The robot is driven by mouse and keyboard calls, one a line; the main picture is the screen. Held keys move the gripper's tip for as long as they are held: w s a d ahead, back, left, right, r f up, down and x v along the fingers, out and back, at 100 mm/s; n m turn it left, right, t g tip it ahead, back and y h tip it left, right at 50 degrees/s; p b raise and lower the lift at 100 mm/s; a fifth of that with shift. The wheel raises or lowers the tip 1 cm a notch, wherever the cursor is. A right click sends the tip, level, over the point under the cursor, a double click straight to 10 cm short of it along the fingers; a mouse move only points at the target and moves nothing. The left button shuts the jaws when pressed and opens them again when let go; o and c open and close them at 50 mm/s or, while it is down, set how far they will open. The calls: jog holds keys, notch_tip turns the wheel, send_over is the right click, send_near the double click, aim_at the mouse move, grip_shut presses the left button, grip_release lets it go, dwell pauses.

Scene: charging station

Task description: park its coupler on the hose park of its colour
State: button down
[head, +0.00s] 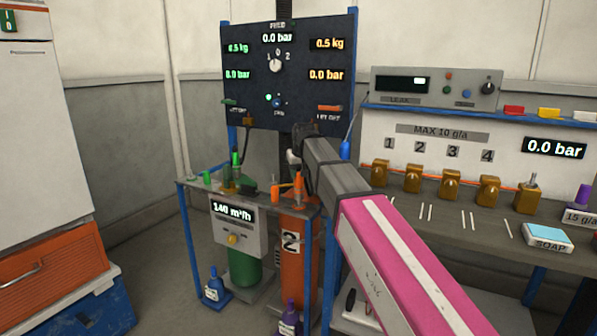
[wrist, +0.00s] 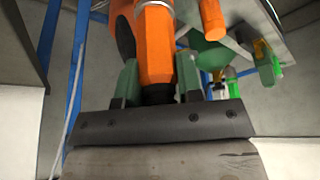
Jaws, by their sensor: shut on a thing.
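In the wrist view my gripper (wrist: 158,84) has its green-grey fingers closed on an orange coupler (wrist: 156,50) with a dark lower end. In the head view my gripper is mostly hidden behind my dark grey forearm, in front of the panel's lower edge, and the coupler cannot be made out there. On the blue-legged stand (head: 185,184) I see upright orange fittings (head: 298,186) at the right and green fittings (head: 236,166) at the left. Which of these is a hose park I cannot tell.
An orange cylinder (head: 294,270) marked 2 and a green cylinder (head: 245,268) stand below. A dark gauge panel (head: 245,60) rises behind. A bench (head: 470,206) with brass blocks (head: 451,184) is at the right. Bottles (head: 214,286) stand on the floor. Floor is open at front left.

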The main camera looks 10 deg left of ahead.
jog(key=shift+f, duration=1.2)
jog(key=c, duration=0.7)
grip_release()
jog(key=v, duration=1)
jog(key=shift+r, duration=0.4)
jog(key=shift+s, duration=0.2)
